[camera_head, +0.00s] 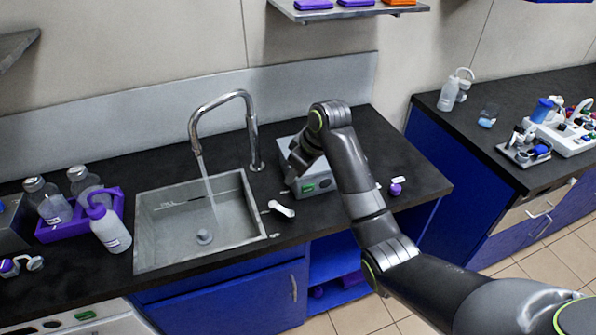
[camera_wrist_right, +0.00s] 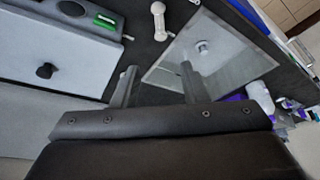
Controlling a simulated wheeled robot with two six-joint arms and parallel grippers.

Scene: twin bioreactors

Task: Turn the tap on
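The chrome tap (camera_head: 251,125) arches over the grey sink (camera_head: 142,235). A thin pale stream (camera_head: 209,190), which looks like running water, falls from its spout towards the drain. A small white lever (camera_head: 281,208) sits on the counter beside the sink's right edge; it also shows in the right wrist view (camera_wrist_right: 158,22). My right gripper (camera_head: 299,162) is above the grey box, right of the tap and behind the lever, apart from both. In the right wrist view its two fingers (camera_wrist_right: 157,78) stand apart with nothing between them. My left gripper is not in view.
A grey box (camera_head: 318,190) with a green switch stands right of the tap, partly hidden by my right arm. A purple rack (camera_head: 78,228) with bottles and a wash bottle (camera_head: 108,230) stand left of the sink. A small purple item (camera_head: 396,188) lies on the right counter.

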